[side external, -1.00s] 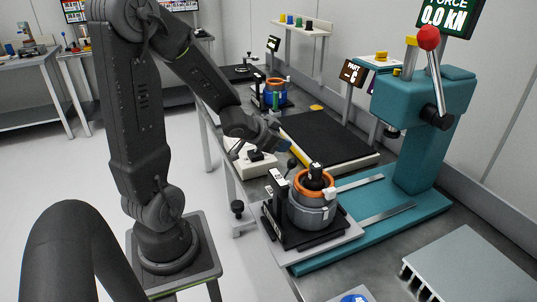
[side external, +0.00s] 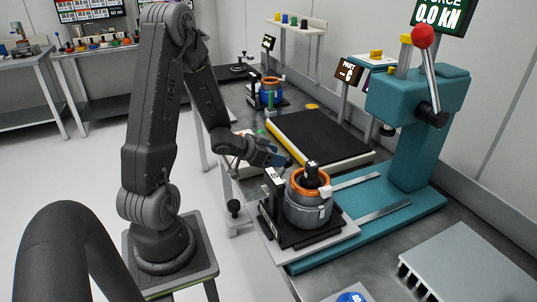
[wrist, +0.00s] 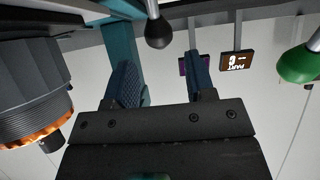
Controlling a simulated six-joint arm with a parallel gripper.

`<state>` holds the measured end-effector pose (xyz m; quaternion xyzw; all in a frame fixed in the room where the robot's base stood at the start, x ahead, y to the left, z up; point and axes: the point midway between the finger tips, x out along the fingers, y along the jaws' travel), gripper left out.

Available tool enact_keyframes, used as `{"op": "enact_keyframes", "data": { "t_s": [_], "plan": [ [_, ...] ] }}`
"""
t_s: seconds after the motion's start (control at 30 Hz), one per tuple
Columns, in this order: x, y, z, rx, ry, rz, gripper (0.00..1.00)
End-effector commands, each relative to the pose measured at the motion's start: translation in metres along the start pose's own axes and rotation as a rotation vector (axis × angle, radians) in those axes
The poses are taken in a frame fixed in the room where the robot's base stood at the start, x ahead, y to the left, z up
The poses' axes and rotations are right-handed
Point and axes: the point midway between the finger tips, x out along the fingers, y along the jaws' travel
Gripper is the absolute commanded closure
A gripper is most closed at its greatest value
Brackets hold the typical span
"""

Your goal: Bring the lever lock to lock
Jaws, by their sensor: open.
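The stator housing, a grey cylinder (side external: 309,207) with an orange copper winding, stands upright on a black fixture (side external: 268,222) in the side view. Its edge fills the left of the wrist view (wrist: 35,95). The lever lock shows in the wrist view as a thin metal rod with a black ball knob (wrist: 159,33). My gripper (side external: 284,160) is beside the fixture, just left of the housing's top. In the wrist view its two blue fingers (wrist: 163,78) are apart with nothing between them, and the knob appears beyond and between their tips. The lever's base is hidden.
A teal press (side external: 415,100) with a red-knobbed handle stands to the right, its base beside the fixture. A black mat (side external: 320,135) with a yellow edge lies behind. A green knob (wrist: 300,64) shows at the wrist view's right. A grey ribbed block (side external: 465,265) sits in front.

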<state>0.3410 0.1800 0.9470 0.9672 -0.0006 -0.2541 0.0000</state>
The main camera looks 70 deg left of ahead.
Motion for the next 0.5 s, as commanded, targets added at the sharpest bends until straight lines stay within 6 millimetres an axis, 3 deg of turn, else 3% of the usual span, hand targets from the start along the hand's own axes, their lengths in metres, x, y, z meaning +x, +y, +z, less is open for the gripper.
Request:
{"op": "enact_keyframes", "data": {
  "t_s": [0.5],
  "plan": [
    [0.04, 0.0, 0.0, 0.0, -0.001, 0.0, 0.5]
  ]
}}
